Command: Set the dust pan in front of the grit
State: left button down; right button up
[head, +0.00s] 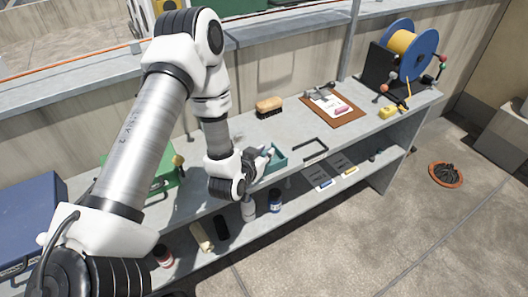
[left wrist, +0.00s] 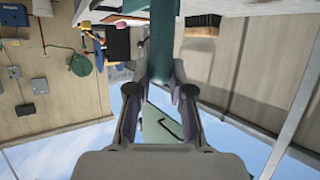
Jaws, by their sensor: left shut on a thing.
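The dust pan (head: 277,159) is teal and sits at the front part of the shelf's grey top, partly hidden by my gripper. My left gripper (head: 264,156) is shut on it, reaching in from the left. In the left wrist view the teal dust pan (left wrist: 162,40) runs up from between the two fingers (left wrist: 161,88). I cannot tell whether the pan touches the top. The grit is not clearly made out; my arm hides part of the top. My right gripper is not in view.
A wooden brush (head: 269,105) lies behind the pan. A clipboard (head: 350,114) and a blue cable reel (head: 426,52) are to the right. A black frame-shaped handle (head: 312,151) lies near the front edge. A green box (head: 160,182) stands left, behind my arm.

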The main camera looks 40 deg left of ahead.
pick_arm(q)
jog(key=shift+f, duration=0.15)
jog(key=c, duration=1)
grip_release()
jog(key=shift+c, duration=0.2)
jog(key=b+v, duration=0.1)
jog(key=v, duration=0.5)
jog(key=shift+s+r, duration=0.1)
jog(key=shift+r, duration=0.15)
jog(key=a+r+p+v, duration=0.1)
jog(key=p+v, duration=0.4)
jog(key=p, duration=0.2)
jog(key=s+d+f+g+h, duration=0.1)
jog(key=s+d+f+g, duration=0.4)
jog(key=s+f, duration=0.3)
jog(key=s+d+f+m+g+h, duration=0.1)
jog(key=s+d+f+g, duration=0.3)
jog(key=s+f+g, duration=0.3)
jog(key=s+g, duration=0.1)
jog(key=s, duration=0.2)
jog(key=shift+s+d+f+m+h+p, duration=0.3)
jog(key=shift+d+f, duration=0.05)
jog(key=shift+f, duration=0.05)
